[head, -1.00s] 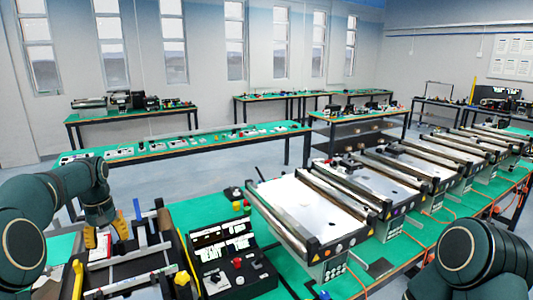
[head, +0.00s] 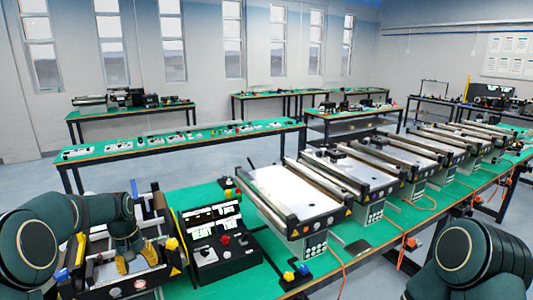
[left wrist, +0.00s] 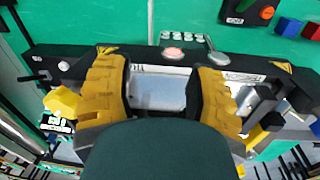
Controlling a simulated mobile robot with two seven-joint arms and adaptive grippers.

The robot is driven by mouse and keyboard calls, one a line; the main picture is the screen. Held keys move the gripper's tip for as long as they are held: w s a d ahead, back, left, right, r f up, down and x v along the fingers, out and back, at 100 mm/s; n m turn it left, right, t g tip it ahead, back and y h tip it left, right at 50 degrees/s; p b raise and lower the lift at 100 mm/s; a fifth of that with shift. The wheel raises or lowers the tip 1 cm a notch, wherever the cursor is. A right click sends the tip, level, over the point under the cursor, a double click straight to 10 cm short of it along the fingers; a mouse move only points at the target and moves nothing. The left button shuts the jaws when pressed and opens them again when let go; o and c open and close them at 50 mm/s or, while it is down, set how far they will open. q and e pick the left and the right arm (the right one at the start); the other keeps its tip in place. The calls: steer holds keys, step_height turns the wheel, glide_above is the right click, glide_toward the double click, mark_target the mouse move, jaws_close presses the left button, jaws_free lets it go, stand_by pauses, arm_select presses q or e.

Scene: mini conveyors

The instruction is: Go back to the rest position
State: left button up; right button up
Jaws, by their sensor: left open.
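My left gripper (head: 136,260) is at the lower left of the head view, over a small conveyor (head: 178,262) on the near green table. In the left wrist view its two yellow-padded fingers (left wrist: 163,90) are wide apart. Nothing is held between them; a pale grey surface of the conveyor shows in the gap. A part of my right arm shows at the lower right of the head view, but its gripper is out of view.
A black control box (head: 215,244) with screens and knobs stands just right of the left gripper. A row of mini conveyors (head: 290,192) runs along the green table to the right. Orange cables (head: 403,240) hang at the table's front edge. Red and blue blocks (left wrist: 289,27) lie nearby.

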arm_select(q)
steer(key=s+d+f+m+h+b, duration=0.1)
steer(key=s+d+f, duration=0.2)
steer(key=d+f, duration=0.35)
steer(key=s+d+f+t+h+b, duration=0.1)
steer(key=s+d+f+b, duration=0.1)
steer(key=s+d+f, duration=0.45)
steer(key=s+d+f+m+b, duration=0.1)
steer(key=d+f, duration=0.3)
steer(key=f, duration=0.5)
steer(key=s+d+f+b, duration=0.1)
steer(key=s+d+f, duration=0.1)
steer(key=s, duration=0.3)
steer(key=s+d+f+b, duration=0.1)
steer(key=s+d+f, duration=0.2)
steer(key=s, duration=0.3)
steer(key=s+d+f+h+b, duration=0.1)
steer(key=s+d+f, duration=0.1)
steer(key=s, duration=0.3)
steer(key=shift+s+d+f+m+t, duration=0.2)
steer(key=shift+d+f+m+t, duration=0.15)
steer(key=shift+d, duration=0.55)
steer(key=shift+a, duration=0.1)
